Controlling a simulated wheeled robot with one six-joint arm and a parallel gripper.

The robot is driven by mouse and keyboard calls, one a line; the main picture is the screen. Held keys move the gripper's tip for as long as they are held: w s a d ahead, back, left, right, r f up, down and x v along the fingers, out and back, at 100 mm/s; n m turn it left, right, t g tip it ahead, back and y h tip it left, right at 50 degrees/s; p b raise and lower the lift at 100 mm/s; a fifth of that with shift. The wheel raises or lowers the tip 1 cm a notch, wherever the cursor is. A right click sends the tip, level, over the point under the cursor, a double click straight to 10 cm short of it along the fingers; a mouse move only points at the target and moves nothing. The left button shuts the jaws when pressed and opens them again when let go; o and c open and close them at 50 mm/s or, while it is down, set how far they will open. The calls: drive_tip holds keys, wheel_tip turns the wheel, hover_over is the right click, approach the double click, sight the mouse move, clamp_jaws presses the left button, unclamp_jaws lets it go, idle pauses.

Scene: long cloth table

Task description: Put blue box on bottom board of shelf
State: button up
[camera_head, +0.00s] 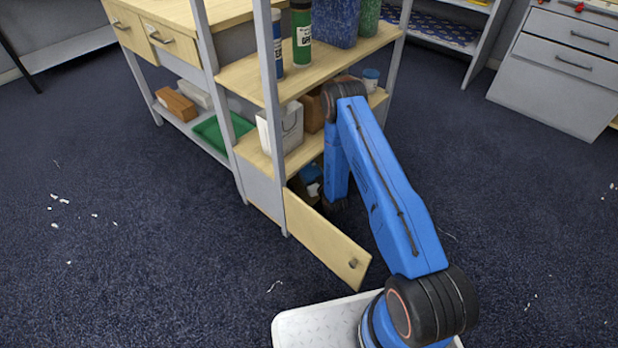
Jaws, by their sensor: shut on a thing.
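The shelf (385,47) stands at the centre, with wooden boards and grey posts. Its bottom compartment is dark, and a hinged wooden door (325,243) in front of it stands open. A small blue box (311,172) shows partly in that opening, just left of my wrist. My arm reaches down in front of the shelf, and my gripper (318,194) is low at the compartment. It is shut on what looks like the blue box. The fingertips and most of the box are hidden by shadow and my arm. Contact between the box and the bottom board cannot be seen.
The middle board holds a white box (281,129), a brown box (313,110) and a small jar (370,78). Green bottles (301,32) and blue containers stand above. A workbench (160,40) adjoins on the left. The carpet right of the shelf is mostly clear.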

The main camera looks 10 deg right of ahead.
drive_tip(key=shift+f, duration=1.95)
drive_tip(key=shift+f, duration=0.15)
drive_tip(key=o, duration=1.4)
drive_tip(key=shift+o, duration=0.2)
drive_tip(key=v, duration=1.2)
drive_tip(key=shift+d, duration=0.1)
